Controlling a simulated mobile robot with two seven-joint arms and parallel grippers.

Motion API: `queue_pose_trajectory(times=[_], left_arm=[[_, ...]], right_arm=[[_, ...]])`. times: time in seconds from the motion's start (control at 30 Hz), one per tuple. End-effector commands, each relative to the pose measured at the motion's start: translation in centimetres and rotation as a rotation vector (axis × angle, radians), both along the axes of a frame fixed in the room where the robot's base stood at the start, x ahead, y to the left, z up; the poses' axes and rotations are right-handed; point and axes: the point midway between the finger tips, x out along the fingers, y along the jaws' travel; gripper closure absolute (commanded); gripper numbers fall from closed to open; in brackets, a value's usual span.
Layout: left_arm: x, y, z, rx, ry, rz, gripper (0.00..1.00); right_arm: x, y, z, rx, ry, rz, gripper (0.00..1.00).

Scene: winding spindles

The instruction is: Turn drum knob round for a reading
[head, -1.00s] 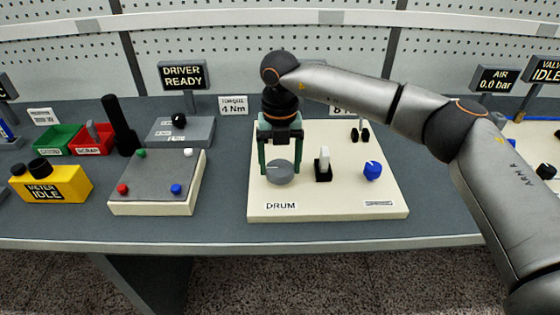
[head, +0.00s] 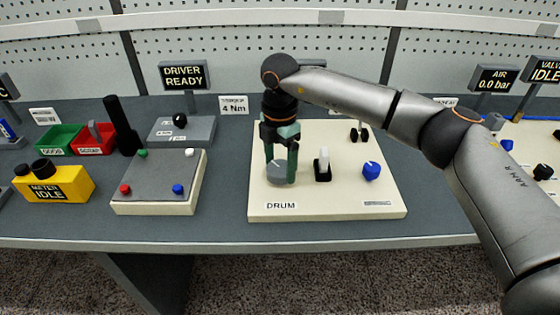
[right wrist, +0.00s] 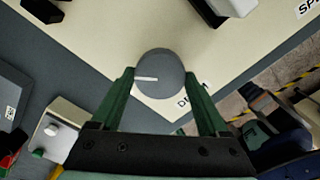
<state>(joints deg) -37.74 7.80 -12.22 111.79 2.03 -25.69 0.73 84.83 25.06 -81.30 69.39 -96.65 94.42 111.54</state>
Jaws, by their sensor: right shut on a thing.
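The drum knob (head: 276,176) is a round grey knob on the cream board (head: 335,208) above the "DRUM" label (head: 281,206). In the right wrist view the knob (right wrist: 165,65) shows a white pointer line on its face, directed to the left of the picture. My right gripper (head: 281,180) points straight down over it, with its green fingers on opposite sides of the knob, shut on it. The fingers (right wrist: 160,78) also flank it in the right wrist view. My left gripper is not in view.
On the same board, a white-and-black switch (head: 322,165) and a blue knob (head: 371,171) stand right of the drum knob. A grey-topped box with coloured buttons (head: 160,185) and a yellow meter (head: 60,186) stand to the left. The bench's front strip is clear.

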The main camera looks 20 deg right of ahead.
Motion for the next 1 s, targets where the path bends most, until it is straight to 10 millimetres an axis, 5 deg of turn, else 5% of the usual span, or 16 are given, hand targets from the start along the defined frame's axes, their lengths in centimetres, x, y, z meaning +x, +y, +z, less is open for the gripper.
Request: queue_pose_trajectory(times=[1.0], left_arm=[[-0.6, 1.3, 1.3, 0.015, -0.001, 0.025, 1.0]], right_arm=[[0.1, -0.1, 0.2, -0.001, -0.003, -0.895, 0.78]])
